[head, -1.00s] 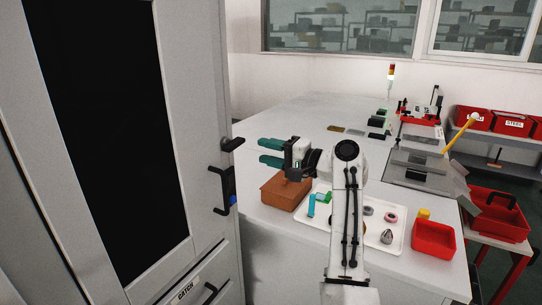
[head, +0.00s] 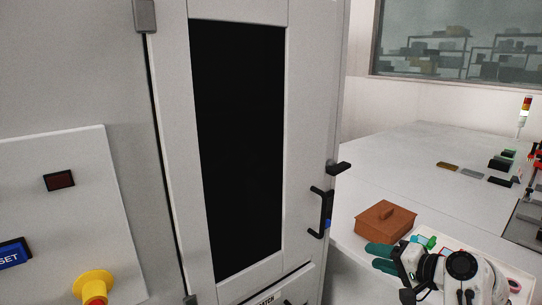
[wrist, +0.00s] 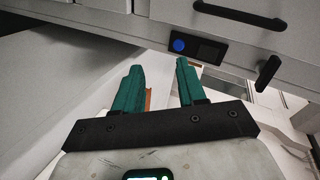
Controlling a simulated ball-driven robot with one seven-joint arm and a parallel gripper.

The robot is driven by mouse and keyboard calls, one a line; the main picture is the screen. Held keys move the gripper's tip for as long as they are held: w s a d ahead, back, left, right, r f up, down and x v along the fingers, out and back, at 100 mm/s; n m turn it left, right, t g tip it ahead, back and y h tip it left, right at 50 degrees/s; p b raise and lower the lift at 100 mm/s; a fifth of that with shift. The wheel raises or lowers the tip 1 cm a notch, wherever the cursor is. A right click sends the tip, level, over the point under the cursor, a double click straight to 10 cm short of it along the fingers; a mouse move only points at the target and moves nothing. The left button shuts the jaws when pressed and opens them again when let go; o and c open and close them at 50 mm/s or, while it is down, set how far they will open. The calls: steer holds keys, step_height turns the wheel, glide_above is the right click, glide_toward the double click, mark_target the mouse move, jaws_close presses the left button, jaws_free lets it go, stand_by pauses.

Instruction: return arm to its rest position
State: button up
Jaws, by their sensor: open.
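My gripper (head: 372,256) has teal fingers and is at the lower right in the head view, at the front of the brown box (head: 385,221). In the wrist view my gripper (wrist: 159,68) has its two fingers apart with nothing between them. It points toward the grey cabinet front. My arm is folded at the lower right of the head view, and its lower part is cut off by the frame.
The tall grey cabinet (head: 308,120) with a dark window and black handle (head: 320,212) fills the middle. A white table (head: 400,165) extends to the right.

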steer(key=s+f+n+g+h, duration=0.4)
steer(key=s+f+g, duration=0.2)
steer(key=s+f, duration=1.35)
steer(key=s+f+n+g+h, duration=0.2)
steer(key=s+n+g+h, duration=0.1)
steer(key=s, duration=2.2)
steer(key=shift+d+f+g+h, duration=0.3)
steer(key=shift+f+g, duration=0.1)
steer(key=shift+g, duration=0.3)
